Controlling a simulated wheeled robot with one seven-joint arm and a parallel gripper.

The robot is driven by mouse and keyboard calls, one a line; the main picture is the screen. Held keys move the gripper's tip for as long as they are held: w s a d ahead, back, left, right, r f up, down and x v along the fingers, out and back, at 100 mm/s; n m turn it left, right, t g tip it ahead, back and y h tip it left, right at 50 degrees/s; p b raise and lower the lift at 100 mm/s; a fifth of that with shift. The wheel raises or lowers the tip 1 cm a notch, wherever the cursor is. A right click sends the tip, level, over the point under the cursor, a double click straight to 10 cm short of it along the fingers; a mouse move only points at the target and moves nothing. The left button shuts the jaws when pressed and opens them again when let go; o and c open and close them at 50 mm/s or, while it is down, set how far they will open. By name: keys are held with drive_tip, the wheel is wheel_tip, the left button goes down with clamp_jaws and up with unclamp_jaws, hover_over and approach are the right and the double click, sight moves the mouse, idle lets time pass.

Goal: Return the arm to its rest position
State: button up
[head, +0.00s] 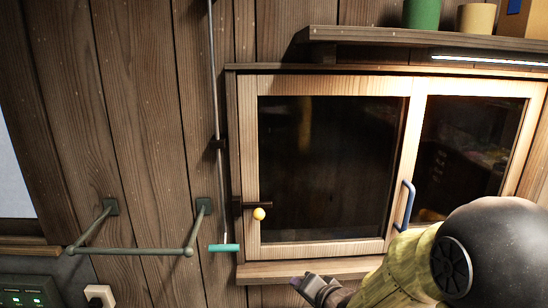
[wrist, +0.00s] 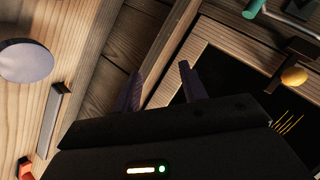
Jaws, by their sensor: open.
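My gripper (head: 316,287) shows at the bottom of the head view, just below the sill of a wooden-framed window. My arm reaches in from the lower right. In the wrist view my gripper (wrist: 160,84) is open, with its two dark fingers apart and nothing between them. The fingers point towards the plank wall and the window frame.
The window (head: 325,165) has a blue handle (head: 404,205) and a yellow knob (head: 259,214) on a dark peg. A rod with a teal end (head: 224,248) hangs left of it. A metal rail (head: 130,250) juts from the wall. A shelf (head: 400,36) is above.

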drive_tip(key=s+d+f+n+g+h, duration=0.2)
drive_tip(key=s+d+n+g, duration=0.1)
drive_tip(key=s, duration=0.4)
drive_tip(key=s+d+f+n+g+h, duration=0.2)
drive_tip(key=s+d+n+g, duration=0.1)
drive_tip(key=s, duration=0.4)
drive_tip(key=shift+s+d+f+n+g+h, duration=0.3)
drive_tip(key=shift+s+d+f+g+h, duration=0.1)
drive_tip(key=shift+d+g, duration=0.55)
drive_tip(key=shift+w, duration=0.1)
idle(0.8)
